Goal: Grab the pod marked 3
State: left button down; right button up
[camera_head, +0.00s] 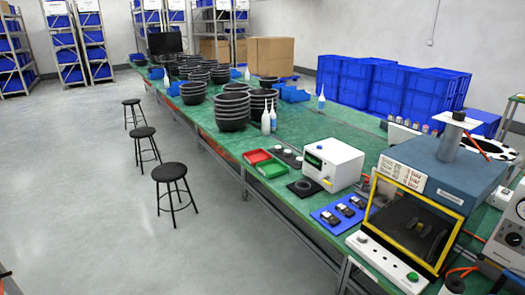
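Several small black devices that may be the pods (345,210) sit in a row on a blue mat (322,222) at the front of the green bench. Any numbers on them are too small to read, so I cannot tell which is marked 3. Another small dark object (420,226) lies inside the yellow-framed machine (462,216) to their right; I cannot tell whether it is a pod. Neither of my grippers can be made out in the head view.
A white box-shaped instrument (345,160) stands behind the mat. A white control strip (385,264) with a green button lies in front of the machine. Red (257,157) and green (271,169) trays and stacked black bowls (232,110) are farther left. Black stools (169,172) stand on open floor.

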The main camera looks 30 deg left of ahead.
aim_at(277, 149)
jog(key=u, duration=0.75)
jog(key=i+j+z, duration=0.25)
jog(key=i+j, duration=0.3)
jog(key=j, duration=0.15)
